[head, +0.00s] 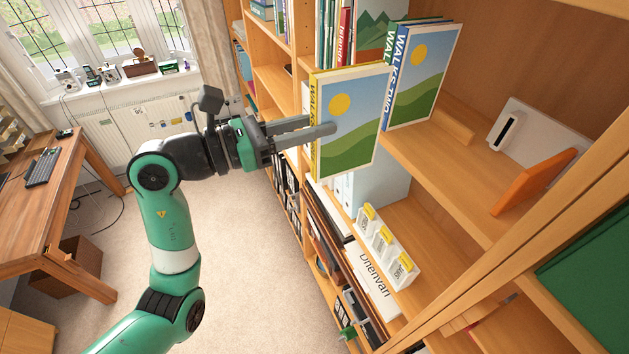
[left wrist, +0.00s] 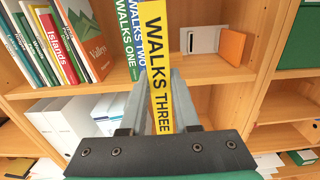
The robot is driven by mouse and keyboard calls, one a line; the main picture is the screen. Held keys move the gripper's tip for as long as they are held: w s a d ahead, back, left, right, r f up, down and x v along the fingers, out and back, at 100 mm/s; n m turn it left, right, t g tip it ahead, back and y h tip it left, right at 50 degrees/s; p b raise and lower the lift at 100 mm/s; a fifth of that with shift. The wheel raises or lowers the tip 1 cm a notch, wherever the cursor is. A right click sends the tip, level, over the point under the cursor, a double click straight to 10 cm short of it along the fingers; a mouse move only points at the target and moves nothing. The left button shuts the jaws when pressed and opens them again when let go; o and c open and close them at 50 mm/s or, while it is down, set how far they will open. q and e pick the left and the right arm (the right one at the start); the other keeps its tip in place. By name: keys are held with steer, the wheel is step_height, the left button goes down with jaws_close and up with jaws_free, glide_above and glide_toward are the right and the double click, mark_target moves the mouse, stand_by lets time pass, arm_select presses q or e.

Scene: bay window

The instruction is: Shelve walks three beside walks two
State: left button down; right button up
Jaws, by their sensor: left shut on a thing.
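Walks Three (head: 352,125), a book with a yellow spine and a green hill and sun cover, is upright in my left gripper (head: 312,128). The gripper is shut on it, with one finger across the cover; the book is in front of the shelf edge. In the left wrist view, the yellow spine (left wrist: 157,65) stands between the fingers. Walks Two (head: 425,75), with a blue spine, stands upright on the shelf behind and to the right of it. Walks One (left wrist: 126,38), with a green spine, stands to its left. My right gripper is not in view.
The shelf (head: 440,150) has free room right of Walks Two, up to a wooden block (head: 452,126), a white panel (head: 540,135) and an orange object (head: 535,182). White holders (head: 387,248) stand below.

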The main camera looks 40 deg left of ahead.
mark_target(312, 96)
arm_select(q)
steer(key=r, duration=0.5)
steer(key=shift+s+a+b, duration=0.2)
steer(key=shift+b, duration=0.1)
steer(key=shift+f, duration=0.15)
